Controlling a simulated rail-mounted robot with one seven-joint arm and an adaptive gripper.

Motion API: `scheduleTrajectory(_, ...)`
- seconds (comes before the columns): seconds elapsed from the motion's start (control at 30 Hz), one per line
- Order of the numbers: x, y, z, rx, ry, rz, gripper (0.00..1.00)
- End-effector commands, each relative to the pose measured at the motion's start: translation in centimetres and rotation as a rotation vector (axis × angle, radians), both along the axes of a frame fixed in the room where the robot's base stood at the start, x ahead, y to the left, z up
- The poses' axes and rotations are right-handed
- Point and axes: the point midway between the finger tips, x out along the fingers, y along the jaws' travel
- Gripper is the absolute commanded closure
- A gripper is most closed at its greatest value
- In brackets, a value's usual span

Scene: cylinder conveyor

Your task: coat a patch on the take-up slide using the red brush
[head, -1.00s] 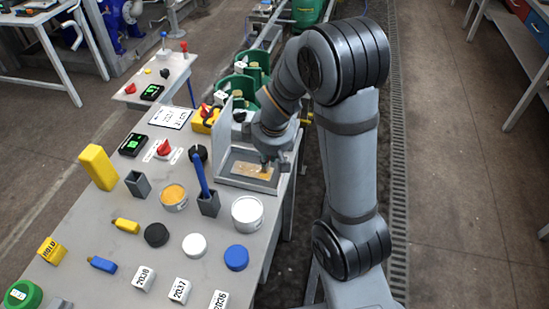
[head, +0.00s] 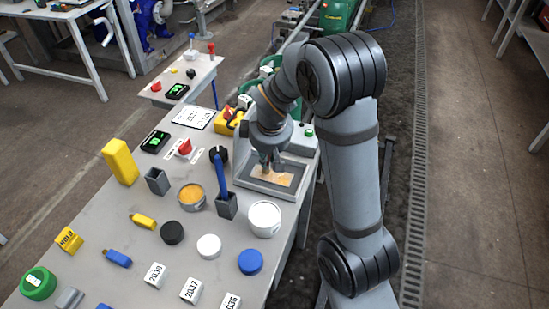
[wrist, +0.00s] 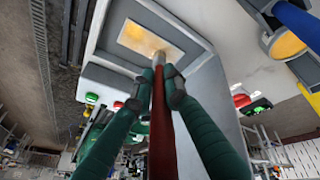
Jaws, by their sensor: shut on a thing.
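The take-up slide appears to be the tan-orange plate (head: 283,179) lying in a grey, raised-rim tray (head: 247,184) at the table's right edge. It also shows near the top of the wrist view (wrist: 148,40). My gripper (head: 270,160) is over the tray. In the wrist view its green fingers (wrist: 168,84) are shut on the red brush (wrist: 160,125). The pale brush tip is at the plate's near edge; I cannot tell whether it touches. The arm hides part of the tray in the head view.
A yellow block (head: 120,162), several lids and number tags cover the table. Low green-cased equipment sits behind the tray.

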Motion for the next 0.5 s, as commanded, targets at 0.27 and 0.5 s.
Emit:
scheduleTrajectory(0.27, 0.8, 1.5, 0.1, 0.001, -0.001, -0.001, 1.00)
scheduleTrajectory(0.5, 1.6, 3.4, 0.1, 0.000, -0.003, 0.001, 1.00)
